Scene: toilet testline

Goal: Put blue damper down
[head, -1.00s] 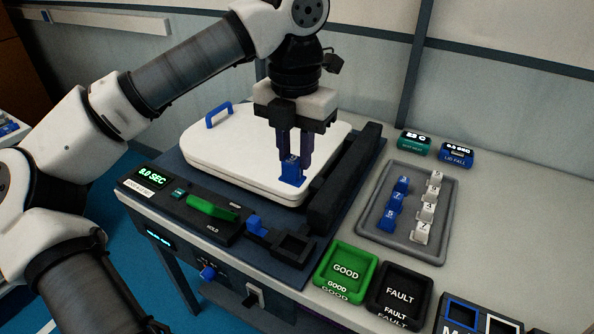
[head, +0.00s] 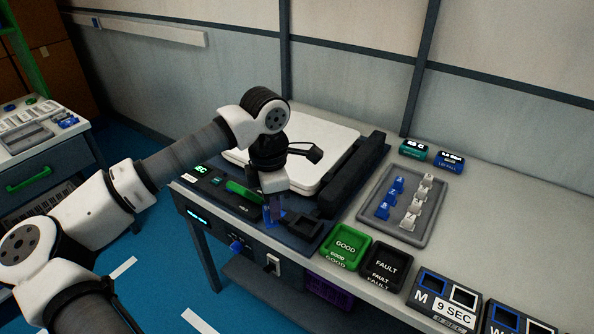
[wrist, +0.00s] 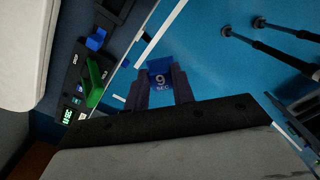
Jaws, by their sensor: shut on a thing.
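My gripper (head: 273,214) is shut on a blue damper (wrist: 160,74) marked "9 SEC". In the wrist view the damper sits between the fingertips with blue floor behind it. In the head view my gripper hangs near the front edge of the test bench (head: 300,240), left of the black socket, and the damper is mostly hidden by the fingers. Whether it touches anything is unclear. A grey tray (head: 424,241) on the right holds several blue and white dampers. The green GOOD bin (head: 345,246) and black FAULT bin (head: 384,266) stand in front of it.
A white toilet lid (head: 330,145) lies behind my gripper, with a black bar (head: 355,180) to its right. A green handle (head: 243,192) is at left. A bin marked "M 9 SEC" (head: 455,312) stands at the front right.

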